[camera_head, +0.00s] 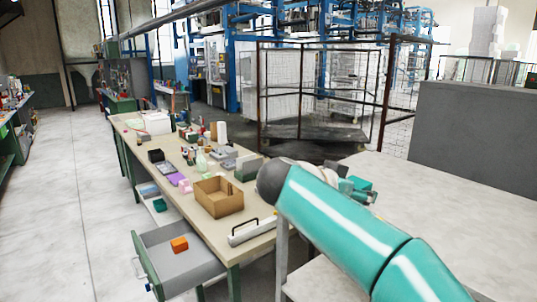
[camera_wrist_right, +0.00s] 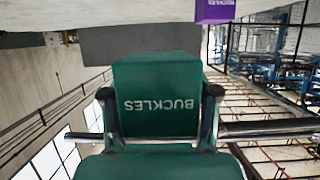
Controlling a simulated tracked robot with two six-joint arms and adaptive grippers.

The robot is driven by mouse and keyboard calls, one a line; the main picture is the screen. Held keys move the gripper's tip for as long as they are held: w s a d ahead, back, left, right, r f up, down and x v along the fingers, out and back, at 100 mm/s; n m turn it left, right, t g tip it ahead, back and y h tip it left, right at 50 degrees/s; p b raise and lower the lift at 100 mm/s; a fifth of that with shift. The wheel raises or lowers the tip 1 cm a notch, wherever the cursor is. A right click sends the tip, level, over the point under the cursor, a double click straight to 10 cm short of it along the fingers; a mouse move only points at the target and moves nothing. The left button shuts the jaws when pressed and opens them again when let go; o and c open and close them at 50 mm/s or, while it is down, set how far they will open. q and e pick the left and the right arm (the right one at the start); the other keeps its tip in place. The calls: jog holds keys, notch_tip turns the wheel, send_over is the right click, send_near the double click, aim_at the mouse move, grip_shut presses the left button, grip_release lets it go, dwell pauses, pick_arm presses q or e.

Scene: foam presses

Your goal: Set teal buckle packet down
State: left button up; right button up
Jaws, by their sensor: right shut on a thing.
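The teal buckle packet (camera_wrist_right: 158,72) is marked BUCKLES and fills the middle of the right wrist view. My right gripper (camera_wrist_right: 160,92) is shut on it, with one dark finger against each side. In the head view a small part of the teal packet (camera_head: 361,184) shows just past my right arm's wrist, near the pale table (camera_head: 440,210) on the right. My arm hides most of the gripper there, and I cannot tell whether the packet touches the table. My left gripper is in neither view.
A workbench (camera_head: 188,222) on the left holds an open cardboard box (camera_head: 222,208), a purple item (camera_head: 178,179) and several small things. Its drawer (camera_head: 165,272) is open with an orange box (camera_head: 179,245) inside. A grey block (camera_head: 475,130) stands behind the pale table, which has clear room.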

jog(key=s+f, duration=0.4)
jog(key=f, duration=1.1)
jog(key=s+f+n+t+y, duration=0.1)
jog(key=s+f, duration=0.2)
jog(key=f, duration=1.2)
jog(key=shift+s+f+n, duration=0.3)
jog(key=shift+s, duration=0.1)
jog(key=s+f, duration=0.2)
jog(key=s+d+f, duration=0.1)
jog(key=s+f, duration=0.1)
jog(key=s, duration=0.1)
jog(key=s+f, duration=0.2)
jog(key=s, duration=0.1)
jog(key=shift+s+d+f, duration=0.15)
jog(key=shift+d+f, duration=0.25)
jog(key=shift+f+m+g+h, duration=0.1)
jog(key=shift+m+g+h, duration=0.4)
jog(key=shift+m, duration=0.3)
